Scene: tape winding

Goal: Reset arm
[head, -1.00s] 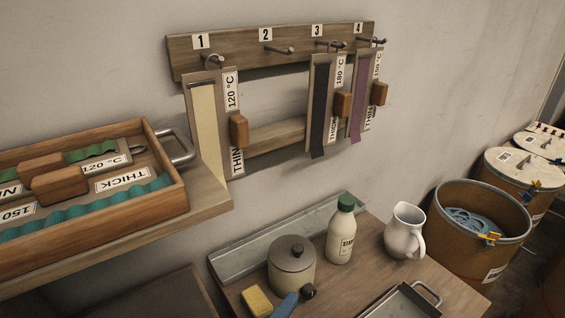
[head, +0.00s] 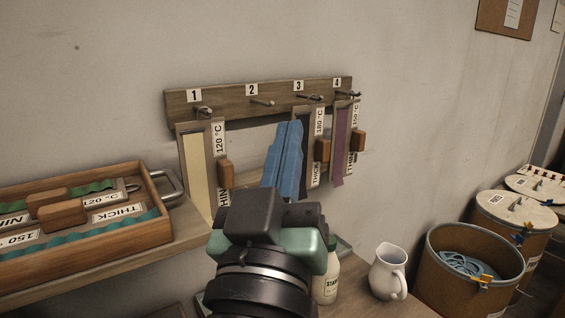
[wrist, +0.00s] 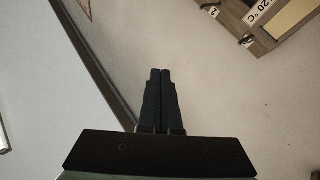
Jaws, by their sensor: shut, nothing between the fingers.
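My gripper (head: 287,135) stands raised in the middle of the head view, in front of the hook rack and between hooks 2 and 3. Its blue fingers point up and are together, with nothing between them. The wrist view also shows the dark fingers (wrist: 160,73) side by side and empty, with plain wall beyond.
The wooden rack (head: 230,100) has numbered hooks; hook 2 (head: 262,102) is bare and the others hold labelled strips. A wooden tray (head: 165,190) sits on the left shelf. A white jug (head: 388,271), a bottle (head: 327,283) and a drum (head: 430,270) are to the right.

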